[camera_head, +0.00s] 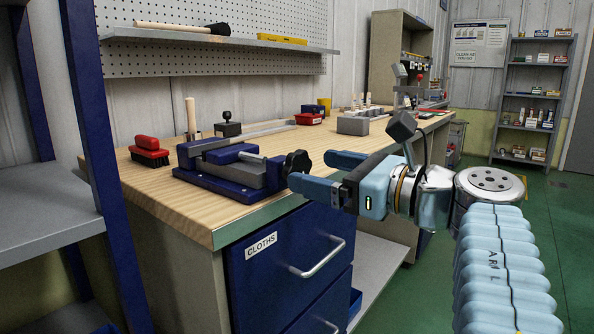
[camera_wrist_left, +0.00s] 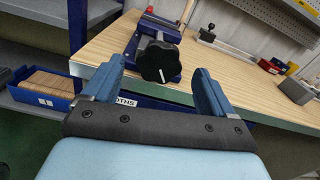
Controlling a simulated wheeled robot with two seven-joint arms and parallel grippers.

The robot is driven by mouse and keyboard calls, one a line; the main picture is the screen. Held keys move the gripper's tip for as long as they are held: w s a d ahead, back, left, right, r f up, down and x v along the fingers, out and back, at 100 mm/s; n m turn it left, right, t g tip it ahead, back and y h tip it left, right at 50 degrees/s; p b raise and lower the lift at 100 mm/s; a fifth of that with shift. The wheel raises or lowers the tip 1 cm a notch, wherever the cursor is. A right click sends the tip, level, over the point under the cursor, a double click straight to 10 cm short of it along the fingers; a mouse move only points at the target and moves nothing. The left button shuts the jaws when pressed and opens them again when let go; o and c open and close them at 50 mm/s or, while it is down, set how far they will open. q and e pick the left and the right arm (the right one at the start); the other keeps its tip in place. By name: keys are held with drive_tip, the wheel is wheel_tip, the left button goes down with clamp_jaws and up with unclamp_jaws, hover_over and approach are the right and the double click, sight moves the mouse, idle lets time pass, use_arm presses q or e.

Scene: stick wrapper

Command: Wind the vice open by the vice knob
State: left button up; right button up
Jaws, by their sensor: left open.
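The blue and grey vice (camera_head: 215,172) stands on the wooden bench near its front edge. Its black lobed vice knob (camera_head: 297,163) faces out over the edge, at the end of the screw. In the left wrist view the knob (camera_wrist_left: 158,62) shows a white mark on its face and the vice lies behind it. My left gripper (camera_head: 310,170) is open and empty in front of the knob. In the wrist view the knob appears between the two blue fingers (camera_wrist_left: 160,72), farther off than they are, with no clear contact. My right gripper is not in view.
The wooden bench (camera_head: 155,195) has a blue drawer (camera_head: 285,255) labelled CLOTHS with a metal handle below the vice. A red brush (camera_head: 149,152) and a black-knobbed block (camera_head: 228,127) stand near the vice. A grey shelf unit (camera_head: 50,200) is at left.

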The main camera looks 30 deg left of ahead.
sight(301, 166)
use_arm(q)
drive_tip(key=a, duration=0.5)
drive_tip(key=shift+w, duration=0.2)
drive_tip(key=shift+c, duration=0.3)
drive_tip(key=c, duration=0.9)
drive_tip(key=shift+n, duration=0.7)
drive_tip(key=o, duration=1)
drive_tip(key=shift+c, duration=0.2)
drive_tip(key=s+d+p, duration=0.1)
drive_tip(key=d, duration=1.2)
drive_tip(key=shift+d+p, duration=0.4)
